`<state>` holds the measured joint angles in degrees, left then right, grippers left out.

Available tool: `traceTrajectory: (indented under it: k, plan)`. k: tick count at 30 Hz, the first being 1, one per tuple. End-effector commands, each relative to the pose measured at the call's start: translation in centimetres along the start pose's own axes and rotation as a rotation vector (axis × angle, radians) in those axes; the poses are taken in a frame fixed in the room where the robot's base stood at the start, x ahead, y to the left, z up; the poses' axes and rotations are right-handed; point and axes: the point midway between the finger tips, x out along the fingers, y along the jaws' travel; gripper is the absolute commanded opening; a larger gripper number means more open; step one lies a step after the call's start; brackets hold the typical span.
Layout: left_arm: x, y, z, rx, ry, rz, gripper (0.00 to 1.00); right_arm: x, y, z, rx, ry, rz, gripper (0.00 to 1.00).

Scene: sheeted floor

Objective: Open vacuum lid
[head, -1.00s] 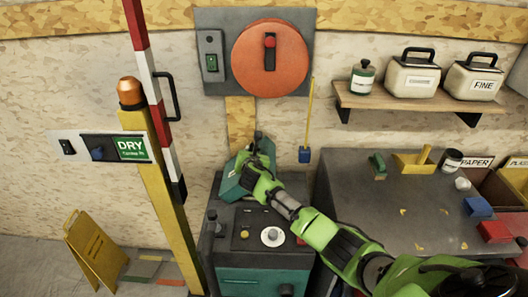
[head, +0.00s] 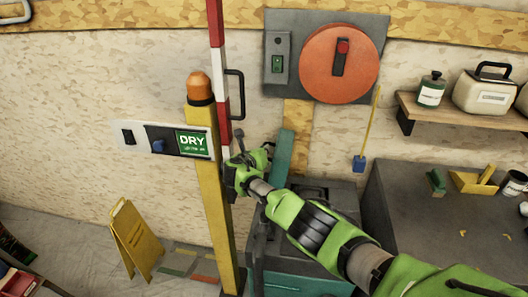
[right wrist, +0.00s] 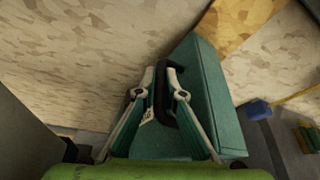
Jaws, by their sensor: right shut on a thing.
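The vacuum (head: 305,283) is a dark grey and teal box standing on the floor, low in the middle of the head view. Its teal lid (head: 284,156) stands raised and nearly upright at the back left of the box. The lid also fills the middle of the right wrist view (right wrist: 207,90), with a black loop handle (right wrist: 172,68) on it. My right gripper (right wrist: 160,95) is shut on this handle, its fingers on either side. In the head view the gripper (head: 248,168) is left of the lid, and my arm hides much of the vacuum's top. My left gripper is not in view.
A yellow post (head: 214,195) with a red-and-white pole stands close left of my gripper. A grey workbench (head: 425,235) is to the right. A yellow floor sign (head: 135,238) stands at the left. A red rotary switch (head: 339,62) is on the wall above.

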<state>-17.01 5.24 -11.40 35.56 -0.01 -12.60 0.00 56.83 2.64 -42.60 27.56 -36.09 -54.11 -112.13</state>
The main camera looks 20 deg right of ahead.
Motion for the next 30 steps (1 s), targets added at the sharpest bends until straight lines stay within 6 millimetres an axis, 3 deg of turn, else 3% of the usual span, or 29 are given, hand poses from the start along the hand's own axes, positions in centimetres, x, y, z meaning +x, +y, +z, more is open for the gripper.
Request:
traceTrajectory:
  k: [9, 17, 18, 20, 30]
  plan:
    - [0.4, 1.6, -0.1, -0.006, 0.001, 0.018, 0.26, 0.1, 0.4, -0.3, 0.004, 0.002, 0.003, 0.0]
    - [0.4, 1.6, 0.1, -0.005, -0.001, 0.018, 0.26, 0.1, 0.3, -0.4, 0.004, 0.004, 0.003, 0.0]
    - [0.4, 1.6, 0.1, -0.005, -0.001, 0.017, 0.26, 0.1, 0.3, -0.4, 0.004, 0.005, 0.003, 0.12]
    - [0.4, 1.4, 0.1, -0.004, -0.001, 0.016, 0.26, 0.1, 0.3, -0.4, 0.004, 0.005, 0.002, 0.26]
    - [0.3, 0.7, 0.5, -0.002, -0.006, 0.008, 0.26, 0.1, 0.3, -0.3, 0.003, 0.003, 0.002, 0.26]
